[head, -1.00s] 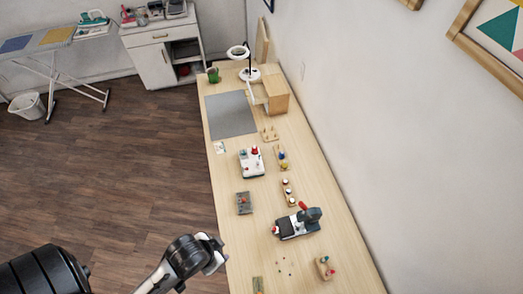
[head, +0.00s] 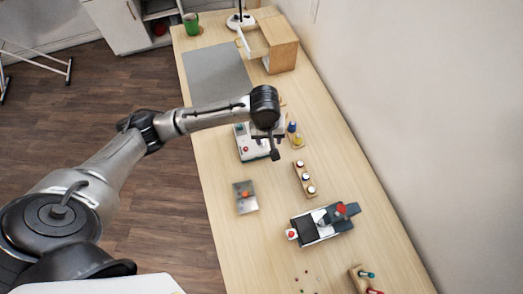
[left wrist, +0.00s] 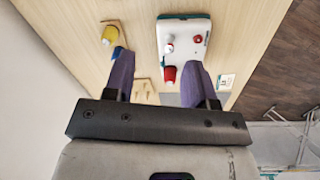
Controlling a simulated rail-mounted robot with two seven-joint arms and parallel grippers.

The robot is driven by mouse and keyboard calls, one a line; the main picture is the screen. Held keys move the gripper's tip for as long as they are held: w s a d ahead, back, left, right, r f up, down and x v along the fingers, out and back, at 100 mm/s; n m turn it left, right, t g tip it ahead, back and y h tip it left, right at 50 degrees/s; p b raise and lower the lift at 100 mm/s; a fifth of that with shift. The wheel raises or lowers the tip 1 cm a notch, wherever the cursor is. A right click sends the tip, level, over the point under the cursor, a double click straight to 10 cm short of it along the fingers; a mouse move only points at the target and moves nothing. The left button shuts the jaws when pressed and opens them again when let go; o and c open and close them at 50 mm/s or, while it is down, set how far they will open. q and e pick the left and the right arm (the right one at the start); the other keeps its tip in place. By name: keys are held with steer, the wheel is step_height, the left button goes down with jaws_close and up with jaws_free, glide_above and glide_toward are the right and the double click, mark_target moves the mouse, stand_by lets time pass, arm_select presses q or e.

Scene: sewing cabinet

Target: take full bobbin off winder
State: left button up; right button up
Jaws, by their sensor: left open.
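The white winder (head: 247,154) stands on the table, partly hidden behind my left gripper in the head view. In the left wrist view the winder (left wrist: 184,25) carries a red spool (left wrist: 169,76), a small pale piece with red (left wrist: 169,46) and a red knob (left wrist: 198,40). I cannot tell for sure which of these is the full bobbin. My left gripper (head: 270,148) hangs above the winder's right side, pointing down. In the wrist view its purple fingers (left wrist: 158,82) are apart with nothing held between them. My right gripper is not in view.
A holder with yellow and blue spools (head: 296,138) stands right of the winder. A pegged wooden rack (left wrist: 145,92) lies nearby. A spool rack (head: 304,180), a metal plate (head: 245,197) and a black-and-white machine (head: 325,223) stand nearer. A grey mat (head: 215,75) lies farther back.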

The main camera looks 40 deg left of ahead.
arm_select(q)
steer(key=w+a+f+n+b, duration=0.1)
steer(key=w+a+n+b, duration=0.35)
steer(key=a, duration=0.25)
steer(key=shift+g+y, duration=0.3)
steer(key=shift+y, duration=0.1)
steer(key=f, duration=0.2)
steer(key=f+b, duration=0.1)
steer(key=f, duration=0.5)
steer(key=shift+s+d, duration=0.15)
steer(key=shift+s, duration=0.2)
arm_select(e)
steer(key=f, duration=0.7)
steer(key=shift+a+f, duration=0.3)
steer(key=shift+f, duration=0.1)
arm_select(q)
steer(key=shift+w+f+b, duration=0.1)
steer(key=shift+f+b, duration=0.4)
steer(key=shift+f, duration=0.2)
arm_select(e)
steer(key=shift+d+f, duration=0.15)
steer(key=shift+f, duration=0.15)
arm_select(q)
steer(key=shift+f+b, duration=0.55)
steer(key=shift+f, duration=1.4)
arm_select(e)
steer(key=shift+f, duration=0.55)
arm_select(q)
steer(key=shift+c, duration=0.2)
jaws_close()
